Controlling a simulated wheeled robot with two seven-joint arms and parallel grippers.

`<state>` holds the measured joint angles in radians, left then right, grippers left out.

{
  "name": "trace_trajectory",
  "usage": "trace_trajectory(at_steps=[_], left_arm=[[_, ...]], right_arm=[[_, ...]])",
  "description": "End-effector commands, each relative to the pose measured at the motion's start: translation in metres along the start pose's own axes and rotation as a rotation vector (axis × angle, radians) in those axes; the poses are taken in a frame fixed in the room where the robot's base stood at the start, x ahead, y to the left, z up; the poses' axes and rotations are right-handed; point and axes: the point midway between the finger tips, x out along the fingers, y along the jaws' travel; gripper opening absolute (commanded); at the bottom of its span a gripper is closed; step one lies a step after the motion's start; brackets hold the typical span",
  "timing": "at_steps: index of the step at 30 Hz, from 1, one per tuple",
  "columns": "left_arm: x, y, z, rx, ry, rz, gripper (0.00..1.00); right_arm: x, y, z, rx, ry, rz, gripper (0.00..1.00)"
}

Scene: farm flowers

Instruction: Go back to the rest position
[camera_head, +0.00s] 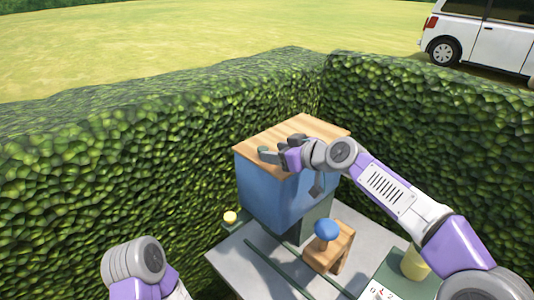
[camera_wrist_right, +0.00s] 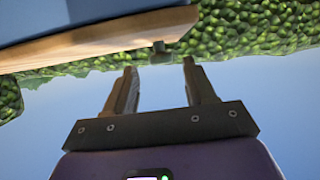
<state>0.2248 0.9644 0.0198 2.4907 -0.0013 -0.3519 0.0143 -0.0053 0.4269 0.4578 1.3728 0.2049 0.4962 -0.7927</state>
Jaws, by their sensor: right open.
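My right gripper (camera_head: 268,157) reaches across the front of a blue box with a wooden top (camera_head: 290,128) in the head view. In the right wrist view its two fingers (camera_wrist_right: 160,78) stand apart with nothing between them. The box's wooden top (camera_wrist_right: 95,42) and a blue side show beyond the fingers, at the upper left of that view. I cannot tell whether the gripper touches the box. Only a part of my left arm shows at the bottom left of the head view; my left gripper is out of view.
A tall green hedge (camera_head: 120,140) closes in the back and sides. A wooden stool (camera_head: 333,252) with a blue knob-like object (camera_head: 327,230) stands before the box. A small yellow object (camera_head: 230,217) is at left, a yellow cylinder (camera_head: 414,264) at right. A white van (camera_head: 490,38) is beyond.

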Motion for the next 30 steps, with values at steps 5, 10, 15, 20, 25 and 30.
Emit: trace_trajectory(at_steps=[5, 10, 15, 20, 25, 30], left_arm=[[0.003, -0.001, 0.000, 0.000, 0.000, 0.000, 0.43], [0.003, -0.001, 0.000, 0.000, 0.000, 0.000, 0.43], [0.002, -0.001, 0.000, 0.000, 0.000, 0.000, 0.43], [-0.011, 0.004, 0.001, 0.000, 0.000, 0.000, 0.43], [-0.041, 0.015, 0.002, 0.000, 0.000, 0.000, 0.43], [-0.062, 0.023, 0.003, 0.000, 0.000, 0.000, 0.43]], right_arm=[[-0.018, 0.001, -0.001, 0.000, 0.003, 0.003, 0.55], [-0.021, 0.001, -0.002, 0.000, 0.004, 0.002, 0.55], [-0.021, 0.001, -0.002, 0.000, 0.005, 0.003, 0.55], [-0.026, 0.001, -0.016, 0.000, 0.006, 0.003, 0.55], [-0.039, 0.002, -0.046, -0.001, 0.006, 0.004, 0.55], [-0.047, 0.002, -0.067, -0.001, 0.006, 0.004, 0.55]])
